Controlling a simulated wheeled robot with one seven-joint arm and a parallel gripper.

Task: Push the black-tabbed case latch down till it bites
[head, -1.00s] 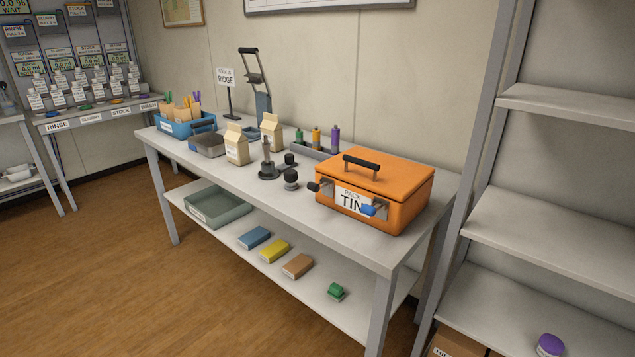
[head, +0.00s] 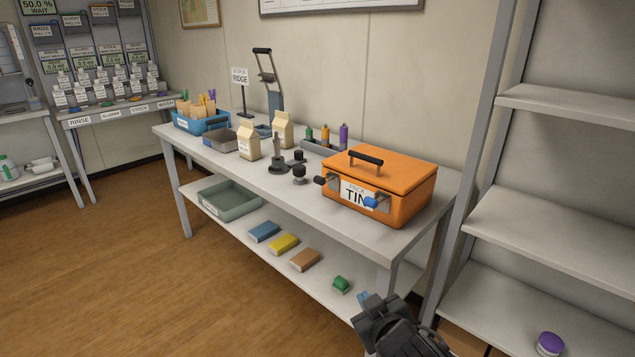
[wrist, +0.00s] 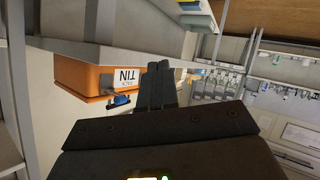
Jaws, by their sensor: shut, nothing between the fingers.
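The orange case (head: 405,205) stands closed at the near right end of the bench, with a black handle on its lid and a "TIN" label on its front. The black-tabbed latch (head: 321,180) is at the left of its front, sticking outward. A blue-tabbed latch (head: 373,202) is at the right of the front. My gripper (head: 370,303) is shut and empty, low in front of the bench's near end and well apart from the case. In the wrist view, the shut fingers (wrist: 161,84) overlap the view beside the case (wrist: 80,77); the blue tab (wrist: 121,100) shows, but I cannot make out the black tab.
The grey bench (head: 365,235) has a lower shelf with several coloured blocks and a grey tray (head: 228,201). A dark stand (head: 278,160) and black-knobbed pieces are left of the case. A tall shelf rack (head: 560,220) stands to the right. The floor at left is clear.

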